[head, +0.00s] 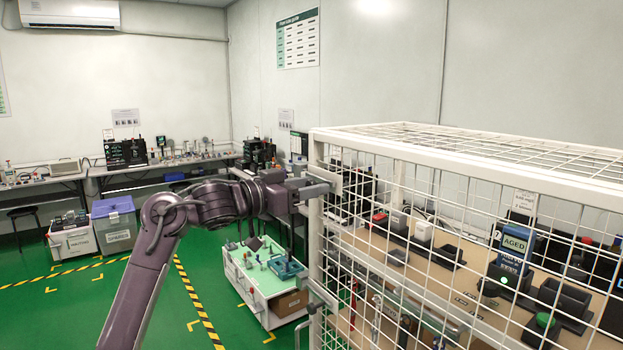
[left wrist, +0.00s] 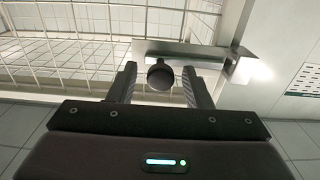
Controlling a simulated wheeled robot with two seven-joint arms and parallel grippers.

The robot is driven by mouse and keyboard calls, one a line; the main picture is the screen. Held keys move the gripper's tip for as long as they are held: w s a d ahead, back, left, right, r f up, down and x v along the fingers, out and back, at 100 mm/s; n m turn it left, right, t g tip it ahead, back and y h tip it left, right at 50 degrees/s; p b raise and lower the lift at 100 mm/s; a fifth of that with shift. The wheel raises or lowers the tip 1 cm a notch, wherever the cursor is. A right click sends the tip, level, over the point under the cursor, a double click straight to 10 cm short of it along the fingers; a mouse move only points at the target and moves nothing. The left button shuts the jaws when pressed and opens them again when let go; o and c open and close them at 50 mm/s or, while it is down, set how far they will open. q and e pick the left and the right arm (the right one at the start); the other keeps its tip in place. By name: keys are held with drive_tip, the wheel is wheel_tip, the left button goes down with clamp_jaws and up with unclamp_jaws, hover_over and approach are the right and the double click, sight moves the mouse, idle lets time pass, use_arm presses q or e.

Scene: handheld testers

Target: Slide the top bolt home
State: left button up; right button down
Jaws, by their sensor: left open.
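The white mesh cage (head: 400,200) stands at the right of the head view. The top bolt has a pale metal plate (head: 325,177) on the cage's front corner post, near the top. In the left wrist view its plate (left wrist: 205,57) shows with a dark round knob (left wrist: 160,76) in front. My left gripper (head: 312,188) is at the top bolt. In the wrist view its open fingers (left wrist: 159,88) stand on either side of the knob, with a gap seen on both sides. My right gripper is not in view.
A lower metal fitting (head: 322,296) sits farther down the same post. Inside the cage, a wooden bench (head: 470,285) holds several testers. A green-topped cart (head: 262,282) stands behind my left arm. Open green floor lies at the left.

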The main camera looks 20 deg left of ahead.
use_arm(q)
drive_tip(key=shift+w+d, duration=0.25)
drive_tip(key=shift+w, duration=0.2)
drive_tip(key=shift+f, duration=0.1)
drive_tip(key=shift+c, duration=0.5)
clamp_jaws()
